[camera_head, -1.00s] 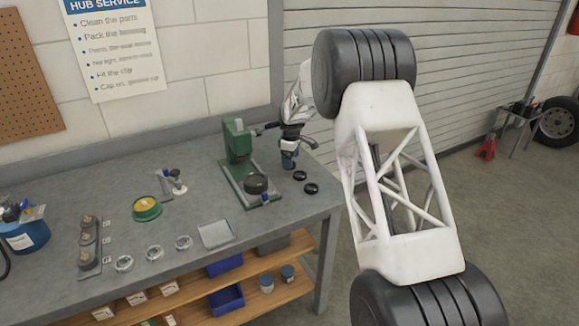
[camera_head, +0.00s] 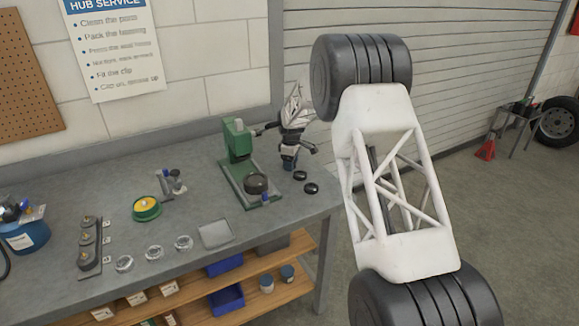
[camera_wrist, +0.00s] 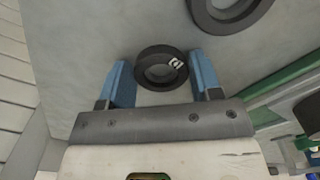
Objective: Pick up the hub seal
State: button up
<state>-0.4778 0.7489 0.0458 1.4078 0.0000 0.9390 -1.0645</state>
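Two black seal rings lie flat on the grey bench near its right end. In the head view the nearer-to-gripper ring (camera_head: 300,175) is just right of my gripper (camera_head: 289,166), and the other ring (camera_head: 311,188) lies in front of it. In the wrist view a black ring (camera_wrist: 160,50) with a small white label is between the blue fingertips of my gripper (camera_wrist: 163,80). Gaps show on both sides, so the open fingers are not closed on it. The larger-looking second ring (camera_wrist: 205,22) is partly cut off at the top right.
A green press (camera_head: 237,150) stands left of my gripper, with a dark round part on its base. A shallow grey tray (camera_head: 215,234), clear round tins and a green-and-yellow part (camera_head: 146,208) sit farther left.

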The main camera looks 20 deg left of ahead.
jog(key=c, duration=0.5)
jog(key=shift+r, duration=5)
jog(key=shift+r, duration=0.2)
jog(key=shift+r, duration=1)
jog(key=shift+r, duration=0.1)
